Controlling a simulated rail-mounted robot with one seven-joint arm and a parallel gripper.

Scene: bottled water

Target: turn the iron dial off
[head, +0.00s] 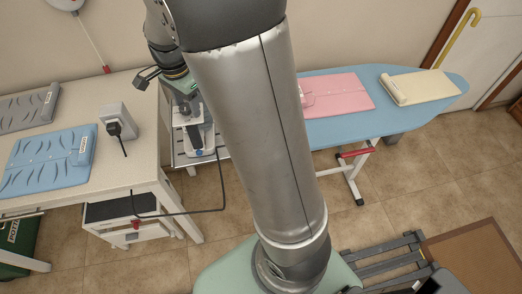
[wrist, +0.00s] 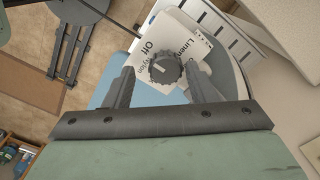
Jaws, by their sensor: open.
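The iron dial (wrist: 165,68) is a dark, scalloped knob with a light pointer mark, on a white face of the iron (wrist: 190,35). Printed words beside it include "Off" and "Linen". I cannot tell exactly which setting the pointer marks. My gripper (wrist: 158,78) is open in the wrist view, with one dark finger on each side of the dial's near edge. Whether the fingers touch it is not clear. In the head view, the iron (head: 208,143) is partly hidden by my arm, on a metal rack by the table's right end.
A blue ironing board (head: 400,120) holds pink and cream folded cloths to the right. A white table (head: 120,165) with folded shirts and a socket block (head: 117,120) stands left. A dark cord (head: 226,185) hangs below the rack.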

